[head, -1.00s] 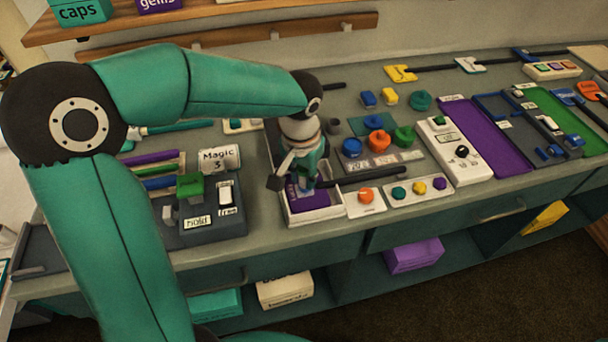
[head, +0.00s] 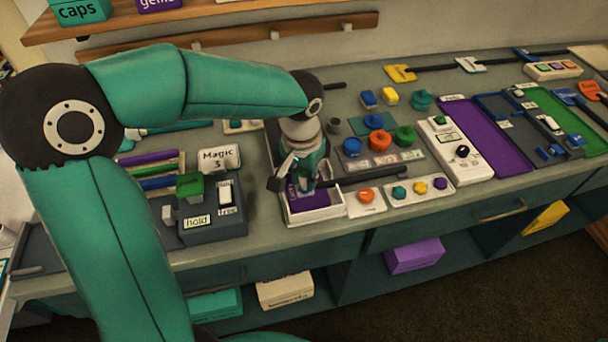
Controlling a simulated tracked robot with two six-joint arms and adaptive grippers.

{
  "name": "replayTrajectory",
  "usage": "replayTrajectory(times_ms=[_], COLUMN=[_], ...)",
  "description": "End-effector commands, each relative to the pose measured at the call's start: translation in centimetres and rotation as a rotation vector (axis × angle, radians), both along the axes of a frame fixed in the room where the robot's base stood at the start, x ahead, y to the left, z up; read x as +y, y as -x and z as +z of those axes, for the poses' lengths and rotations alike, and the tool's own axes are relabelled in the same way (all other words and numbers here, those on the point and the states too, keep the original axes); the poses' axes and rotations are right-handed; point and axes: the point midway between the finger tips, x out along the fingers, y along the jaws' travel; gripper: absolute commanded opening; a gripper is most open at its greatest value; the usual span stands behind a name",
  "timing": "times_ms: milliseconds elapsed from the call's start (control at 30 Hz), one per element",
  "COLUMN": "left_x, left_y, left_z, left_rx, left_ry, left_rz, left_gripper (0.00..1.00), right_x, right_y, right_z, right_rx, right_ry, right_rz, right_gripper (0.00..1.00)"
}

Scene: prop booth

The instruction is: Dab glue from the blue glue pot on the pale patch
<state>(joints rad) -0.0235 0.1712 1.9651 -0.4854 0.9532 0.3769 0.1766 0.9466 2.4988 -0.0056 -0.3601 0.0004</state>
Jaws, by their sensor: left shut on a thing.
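My left gripper (head: 305,184) points down over a white open tray (head: 318,217) with a purple inside, left of and nearer than the blue pot. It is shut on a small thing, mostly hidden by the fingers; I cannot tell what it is. A dark rod (head: 375,176) runs right from beside the gripper; I cannot tell whether it is held. I cannot pick out the pale patch with certainty. My right gripper is not in view.
A dark box with a green knob (head: 190,185) and a "Magic 3" block (head: 218,158) stand left of the tray. An orange-button block (head: 366,200), a three-button block (head: 420,190) and a white dial box (head: 450,150) stand to the right. A wall rail (head: 230,36) runs behind.

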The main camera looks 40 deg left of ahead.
Motion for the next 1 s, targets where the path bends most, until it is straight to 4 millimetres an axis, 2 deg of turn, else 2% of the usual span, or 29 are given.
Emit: replayTrajectory(times_ms=[367, 1000], left_x=[0.58, -0.22], left_y=[-0.52, 0.14], left_z=[-0.10, 0.01], left_rx=[0.000, 0.001], left_ry=[0.000, 0.000], left_rz=[0.000, 0.000], left_gripper=[0.00, 0.00], right_x=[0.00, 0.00], right_y=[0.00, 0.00], right_z=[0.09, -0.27], right_rx=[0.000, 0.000], right_ry=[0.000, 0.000], right_rz=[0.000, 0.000], right_gripper=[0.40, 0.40])
